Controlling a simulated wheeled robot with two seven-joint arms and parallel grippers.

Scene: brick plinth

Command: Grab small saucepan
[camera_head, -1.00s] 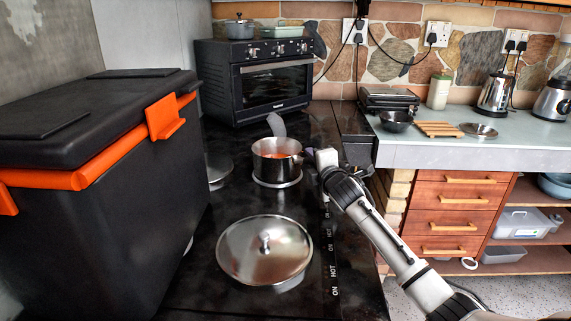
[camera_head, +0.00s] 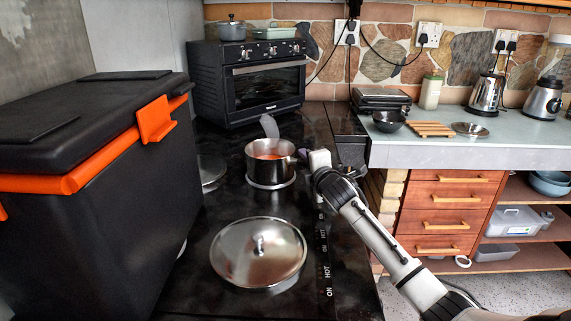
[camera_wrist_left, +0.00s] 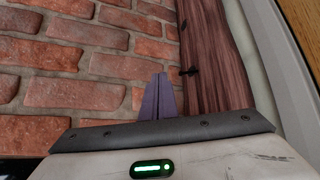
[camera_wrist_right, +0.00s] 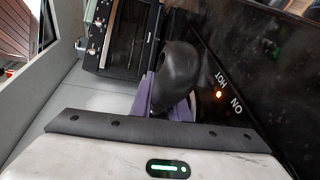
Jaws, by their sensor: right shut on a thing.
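The small saucepan (camera_head: 262,166) is shiny steel with orange-red contents and a grey utensil (camera_head: 269,127) standing in it. It is over a round pale burner ring (camera_head: 271,186) on the black stove top; I cannot tell whether it touches the ring. My right gripper (camera_head: 303,157) is at the pan's right side. In the right wrist view its purple fingers (camera_wrist_right: 168,106) are shut on the pan's black handle (camera_wrist_right: 178,66); the pan body is out of that view. My left gripper (camera_wrist_left: 158,97) shows only in its wrist view, its fingers together and empty, facing a brick wall.
A large lidded pan (camera_head: 250,255) stands in front on the stove. A big black box (camera_head: 100,220) with orange trim stands left. A black oven (camera_head: 245,85) stands behind. A dark bowl (camera_head: 389,121) and wooden trivet (camera_head: 430,129) lie on the right counter (camera_head: 480,152).

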